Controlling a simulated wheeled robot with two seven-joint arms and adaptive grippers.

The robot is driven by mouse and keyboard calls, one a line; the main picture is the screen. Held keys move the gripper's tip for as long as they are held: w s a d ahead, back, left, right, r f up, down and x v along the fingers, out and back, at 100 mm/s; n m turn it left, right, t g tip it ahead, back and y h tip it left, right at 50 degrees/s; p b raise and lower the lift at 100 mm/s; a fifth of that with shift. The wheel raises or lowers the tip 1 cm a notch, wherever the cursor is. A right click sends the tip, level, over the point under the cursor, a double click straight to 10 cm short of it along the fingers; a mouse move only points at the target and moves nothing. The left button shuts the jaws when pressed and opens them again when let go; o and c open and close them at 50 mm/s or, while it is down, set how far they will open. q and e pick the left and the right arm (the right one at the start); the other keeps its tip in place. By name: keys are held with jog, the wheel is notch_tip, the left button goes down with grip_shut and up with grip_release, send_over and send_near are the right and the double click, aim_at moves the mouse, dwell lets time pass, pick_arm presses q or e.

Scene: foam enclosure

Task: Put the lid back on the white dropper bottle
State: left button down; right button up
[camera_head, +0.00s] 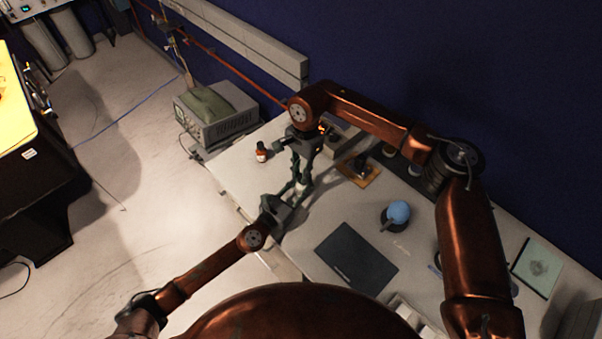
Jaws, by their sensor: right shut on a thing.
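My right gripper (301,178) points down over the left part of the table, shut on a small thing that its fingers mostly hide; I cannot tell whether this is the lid. A small whitish thing (301,188), perhaps the white dropper bottle, shows just below its fingertips. My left gripper (289,200) reaches in from the lower left, its fingers close beside that whitish thing. I cannot tell whether it is open or shut on it. Whether lid and bottle touch is too small to see.
A brown bottle with a white label (261,153) stands left of the grippers. A grey instrument (217,117) is at the table's far left end. A dark flat pad (356,258), a blue bulb (398,212) and an orange-brown board (358,172) lie to the right.

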jog(key=shift+s, duration=0.35)
jog(key=shift+w+f, duration=0.2)
jog(key=shift+f, duration=0.15)
jog(key=shift+s+r+m, duration=0.1)
jog(key=shift+m, duration=0.2)
jog(key=m+t, duration=0.1)
jog(key=m, duration=0.5)
jog(key=shift+m, duration=0.3)
jog(key=m, duration=0.5)
jog(key=shift+t, duration=0.3)
jog(key=shift+o, duration=0.2)
jog(key=m, duration=0.7)
jog(key=shift+w+a+m+t, duration=0.1)
jog(key=shift+w+m+t, duration=0.2)
jog(key=shift+t, duration=0.1)
jog(key=m, duration=0.5)
jog(key=shift+h, duration=0.3)
jog(key=shift+c, duration=0.2)
jog(key=shift+s, duration=0.15)
